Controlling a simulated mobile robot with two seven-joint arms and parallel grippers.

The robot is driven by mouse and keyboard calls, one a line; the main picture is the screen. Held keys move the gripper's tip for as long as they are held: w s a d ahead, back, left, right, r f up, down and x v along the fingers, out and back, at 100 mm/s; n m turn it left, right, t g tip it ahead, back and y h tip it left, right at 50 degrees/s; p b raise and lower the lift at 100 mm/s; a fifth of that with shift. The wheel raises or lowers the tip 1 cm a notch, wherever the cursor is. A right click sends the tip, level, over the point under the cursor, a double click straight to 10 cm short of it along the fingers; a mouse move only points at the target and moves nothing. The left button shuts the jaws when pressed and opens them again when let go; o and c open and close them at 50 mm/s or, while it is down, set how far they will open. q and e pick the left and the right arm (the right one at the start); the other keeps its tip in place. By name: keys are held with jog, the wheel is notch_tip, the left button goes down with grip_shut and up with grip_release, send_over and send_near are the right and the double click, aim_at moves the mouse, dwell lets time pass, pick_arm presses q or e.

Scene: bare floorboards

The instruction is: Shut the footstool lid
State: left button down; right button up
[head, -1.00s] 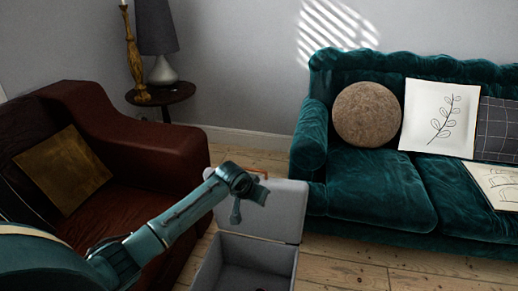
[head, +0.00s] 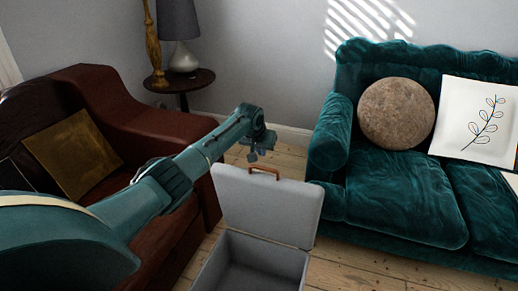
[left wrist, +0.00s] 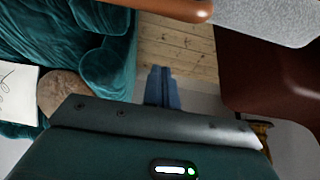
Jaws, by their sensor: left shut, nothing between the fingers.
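The footstool is a grey box (head: 262,262) standing on the floor, low in the middle of the head view. Its lid (head: 266,207) stands open and upright at the far side, with a brown handle (head: 264,171) on its top edge. The handle (left wrist: 172,8) and the grey lid (left wrist: 268,18) also show at the top of the left wrist view. My left gripper (head: 253,156) is just above and beyond the lid's top edge, apart from it, fingers pointing down. Its fingers (left wrist: 163,88) are closed together and empty. My right gripper is out of view.
A dark red armchair (head: 142,130) with a gold cushion stands left of the footstool. A teal sofa (head: 395,195) stands to the right. A small round table (head: 183,83) with a lamp is behind. Bare floorboards (head: 285,148) lie behind the lid.

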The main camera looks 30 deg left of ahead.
pick_arm(q)
jog(key=shift+s+d+f, duration=0.2)
jog(key=shift+s+f, duration=0.35)
jog(key=shift+s, duration=0.2)
jog(key=shift+s+d+f, duration=0.15)
jog(key=shift+s+f, duration=0.35)
jog(key=shift+s, duration=0.25)
jog(key=shift+p, duration=0.3)
